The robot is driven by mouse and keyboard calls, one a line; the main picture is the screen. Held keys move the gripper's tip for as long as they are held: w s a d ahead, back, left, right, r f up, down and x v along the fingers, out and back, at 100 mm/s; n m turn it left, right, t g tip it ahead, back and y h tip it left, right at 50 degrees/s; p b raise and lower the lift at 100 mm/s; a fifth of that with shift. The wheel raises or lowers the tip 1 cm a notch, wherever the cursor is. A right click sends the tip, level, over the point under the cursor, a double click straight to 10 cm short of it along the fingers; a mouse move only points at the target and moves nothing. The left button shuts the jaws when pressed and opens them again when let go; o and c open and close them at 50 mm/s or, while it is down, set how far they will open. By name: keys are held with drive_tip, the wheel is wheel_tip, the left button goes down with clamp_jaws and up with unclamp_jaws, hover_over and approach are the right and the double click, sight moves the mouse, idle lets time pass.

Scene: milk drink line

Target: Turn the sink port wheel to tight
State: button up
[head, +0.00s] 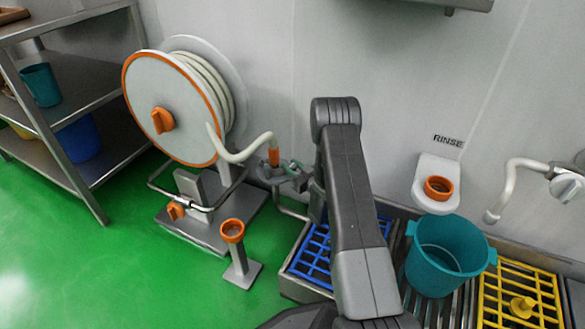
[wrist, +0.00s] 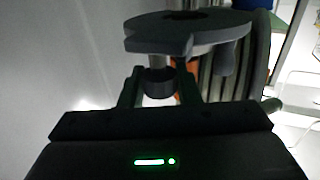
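A dark grey lobed wheel (wrist: 190,32) on a shaft fills the top middle of the wrist view. In the head view a small grey wheel-like part (head: 263,172) shows beside an orange hose fitting (head: 273,156), at the end of the pale hose. My gripper (head: 292,176) is at this part, partly covered by my arm. In the wrist view, my gripper's two fingers (wrist: 160,84) stand apart on either side of a dark round hub below the wheel. A slight gap shows at the right finger; contact on the left is unclear. No tightness marking is readable.
A hose reel (head: 168,105) stands left of my gripper. An orange-topped post (head: 232,232) stands in front. A blue grate (head: 316,258), a teal bucket (head: 438,258) and a yellow grate (head: 515,300) line the right side. Green floor (head: 120,260) is free at the left.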

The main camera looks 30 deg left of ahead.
drive_tip(key=shift+s+m+t, duration=0.1)
drive_tip(key=shift+m+t, duration=0.2)
drive_tip(key=shift+t, duration=0.2)
drive_tip(key=shift+c, duration=0.3)
drive_tip(key=shift+t+h, duration=0.3)
drive_tip(key=m+t+h, duration=0.2)
drive_tip(key=t, duration=0.1)
drive_tip(key=m+t+h, duration=0.2)
drive_tip(key=m+t, duration=0.1)
drive_tip(key=shift+a, duration=0.15)
drive_tip(key=m+t+h, duration=0.2)
drive_tip(key=m+h, duration=0.1)
drive_tip(key=h, duration=0.1)
drive_tip(key=m+t+h, duration=0.2)
drive_tip(key=m+h, duration=0.1)
drive_tip(key=h, duration=0.1)
drive_tip(key=shift+t, duration=0.3)
drive_tip(key=shift+h, duration=0.3)
drive_tip(key=o, duration=1)
drive_tip(key=p+v, duration=0.4)
drive_tip(key=v, duration=1)
drive_tip(key=shift+f, duration=0.15)
